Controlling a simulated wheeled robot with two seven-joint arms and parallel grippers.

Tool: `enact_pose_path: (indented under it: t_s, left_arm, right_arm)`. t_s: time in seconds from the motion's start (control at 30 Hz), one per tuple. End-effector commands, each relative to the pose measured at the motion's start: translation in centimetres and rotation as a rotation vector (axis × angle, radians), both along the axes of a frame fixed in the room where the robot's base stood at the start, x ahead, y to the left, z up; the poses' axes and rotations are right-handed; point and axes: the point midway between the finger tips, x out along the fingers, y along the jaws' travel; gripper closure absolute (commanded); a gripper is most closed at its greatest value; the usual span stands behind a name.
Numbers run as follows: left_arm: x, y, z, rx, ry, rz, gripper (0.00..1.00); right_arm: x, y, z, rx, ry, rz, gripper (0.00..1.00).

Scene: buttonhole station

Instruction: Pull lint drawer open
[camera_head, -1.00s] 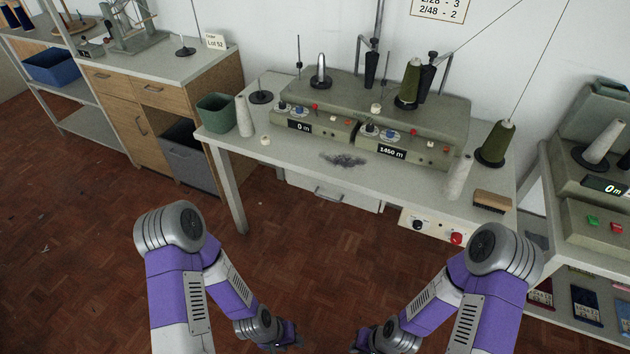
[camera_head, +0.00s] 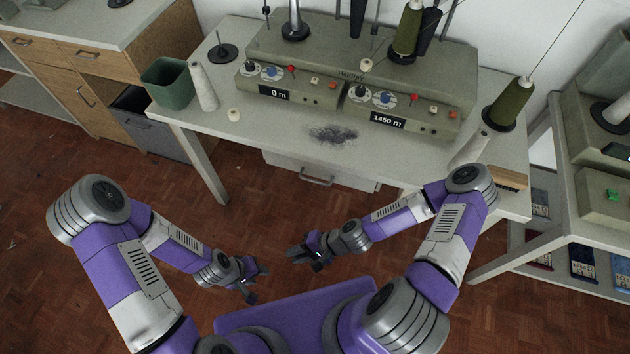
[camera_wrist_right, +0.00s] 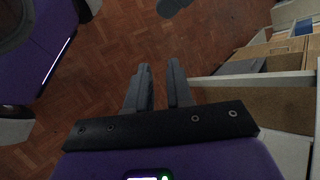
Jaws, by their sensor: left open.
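The lint drawer (camera_head: 345,181) is a pale grey front under the tabletop's front edge, with a metal bar handle (camera_head: 317,181). It appears shut. My left gripper (camera_head: 258,281) is open and empty, below and to the left of the handle in the head view. My right gripper (camera_head: 296,255) is above and right of the left one in the picture, also apart from the drawer. In the right wrist view, its two fingers (camera_wrist_right: 160,84) stand apart with only floor between them.
The grey worktable (camera_head: 240,150) carries a winding machine (camera_head: 330,70), a dark lint patch (camera_head: 333,134), cones and a green bin (camera_head: 168,84). A wooden cabinet (camera_head: 60,75) stands left and a shelf unit (camera_head: 590,225) right. Open parquet floor (camera_head: 265,215) lies before the drawer.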

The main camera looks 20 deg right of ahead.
Motion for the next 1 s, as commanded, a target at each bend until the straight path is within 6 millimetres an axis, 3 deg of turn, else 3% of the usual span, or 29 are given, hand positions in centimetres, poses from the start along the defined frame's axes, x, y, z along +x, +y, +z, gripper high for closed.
enact_pose_path:
  t_s: [0.17,0.3,0.43,0.6,0.77,1.0]
  left_arm:
    - [0.0,0.0,-0.7,0.000,-0.001,0.000,0.57]
    - [0.0,0.0,-1.0,0.000,-0.001,0.000,0.57]
    - [0.0,0.0,-1.2,0.000,-0.001,0.000,0.57]
    - [0.1,0.0,-1.3,0.000,-0.001,0.000,0.57]
    - [0.1,0.0,-1.6,0.000,-0.001,0.000,0.57]
    - [0.1,0.0,-2.7,0.000,-0.001,0.000,0.57]
  right_arm:
    - [5.7,-2.6,2.5,0.211,-0.044,-0.280,0.79]
    - [9.9,-7.5,4.8,0.332,-0.118,-0.492,0.79]
    - [12.0,-12.0,6.4,0.392,-0.183,-0.634,0.79]
    - [12.9,-15.0,7.3,0.420,-0.225,-0.713,0.79]
    - [13.8,-14.9,7.2,0.427,-0.234,-0.726,0.79]
    - [16.8,-12.6,6.3,0.425,-0.233,-0.723,0.79]
